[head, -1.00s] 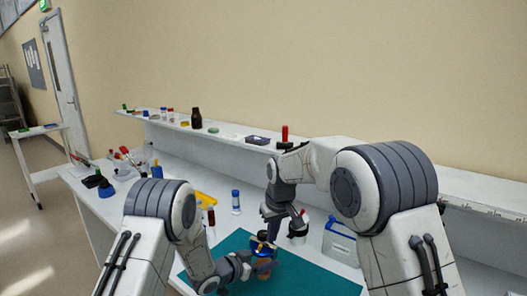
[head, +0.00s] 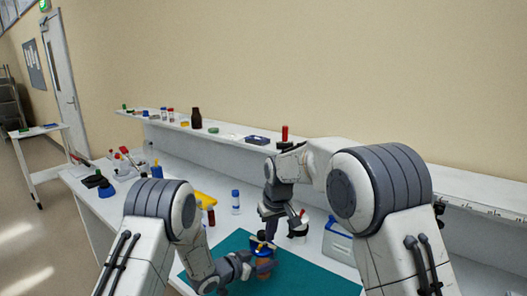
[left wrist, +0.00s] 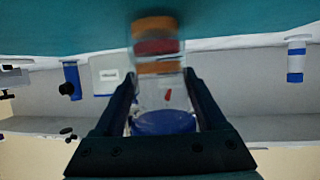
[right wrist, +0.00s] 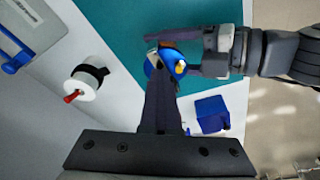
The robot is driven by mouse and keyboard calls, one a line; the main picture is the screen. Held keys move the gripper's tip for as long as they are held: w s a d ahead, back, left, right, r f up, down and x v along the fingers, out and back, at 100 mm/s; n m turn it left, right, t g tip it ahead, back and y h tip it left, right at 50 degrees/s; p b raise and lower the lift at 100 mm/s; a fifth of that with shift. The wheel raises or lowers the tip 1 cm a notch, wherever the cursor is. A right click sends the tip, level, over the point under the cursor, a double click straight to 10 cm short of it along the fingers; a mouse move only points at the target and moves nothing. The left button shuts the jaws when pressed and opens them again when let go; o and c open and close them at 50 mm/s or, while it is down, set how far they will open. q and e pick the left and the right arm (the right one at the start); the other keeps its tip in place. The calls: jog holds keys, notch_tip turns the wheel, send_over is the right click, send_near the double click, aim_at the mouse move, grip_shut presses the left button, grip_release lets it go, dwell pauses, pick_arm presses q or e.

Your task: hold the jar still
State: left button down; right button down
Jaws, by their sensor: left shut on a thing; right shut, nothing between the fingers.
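The jar (left wrist: 160,92) is clear, with orange and red bands inside and a blue lid (left wrist: 163,123). In the head view the jar (head: 264,271) is upright over the teal mat, partly hidden. Whether its base touches the mat is hard to tell. My left gripper (head: 262,267) is shut on the jar, with one finger on each side in the left wrist view. My right gripper (right wrist: 161,72) is shut and empty, its tips just above or at the blue lid (right wrist: 165,62). A small yellow piece (right wrist: 180,67) shows on the lid. Contact there is unclear.
The teal mat (head: 315,283) covers the bench front. A white bottle with a black band (right wrist: 87,80) stands close to the right gripper. A blue-and-white box (head: 339,240) stands at right, a blue-capped vial (head: 236,201) at left. A shelf (head: 225,133) runs behind.

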jog(key=shift+a, duration=0.25)
jog(key=shift+s+a+r, duration=0.1)
jog(key=shift+s+a, duration=0.15)
jog(key=shift+a, duration=0.55)
jog(key=shift+s, duration=0.2)
jog(key=shift+s, duration=0.25)
jog(key=v, duration=0.3)
jog(key=w+v, duration=0.1)
jog(key=v, duration=0.1)
jog(key=shift+a+r, duration=0.1)
jog(key=shift+r, duration=0.4)
